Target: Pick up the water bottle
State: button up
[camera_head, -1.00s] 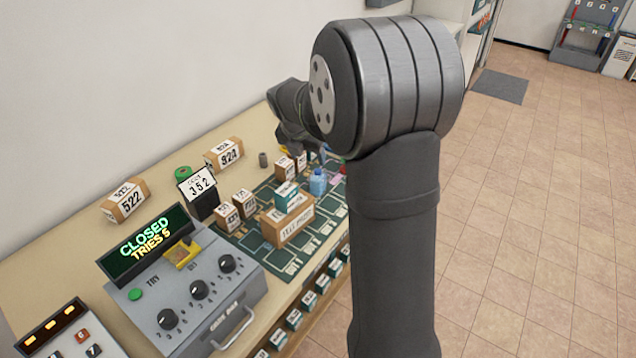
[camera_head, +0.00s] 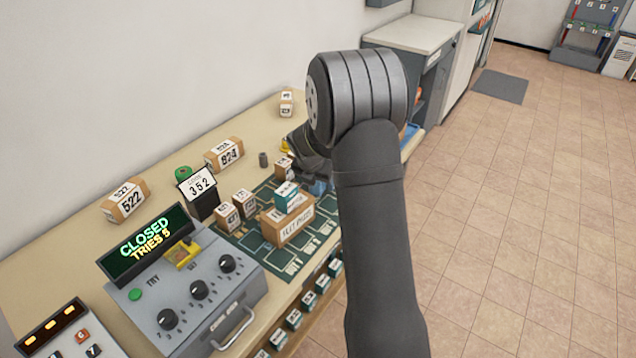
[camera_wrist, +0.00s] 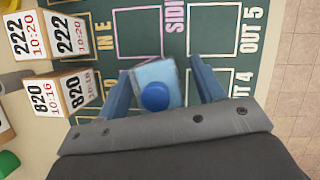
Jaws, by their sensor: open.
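The water bottle (camera_wrist: 155,92) is light blue with a darker blue cap, seen from above in the wrist view. It stands on the dark green marked mat (camera_wrist: 212,60). My gripper (camera_wrist: 158,76) is open, with one blue finger on each side of the bottle. In the head view my gripper (camera_head: 318,185) is low over the mat, and the bottle is hidden there behind my arm.
Small boxes labelled 222 (camera_wrist: 50,34) and 820 (camera_wrist: 57,93) stand left of the bottle in the wrist view. The grey console (camera_head: 190,290) reads CLOSED. Tiled floor lies right.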

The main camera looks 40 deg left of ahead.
jog(key=shift+w+f, duration=0.15)
jog(key=shift+f, duration=0.2)
jog(key=c, duration=1.1)
jog(key=shift+r, duration=0.1)
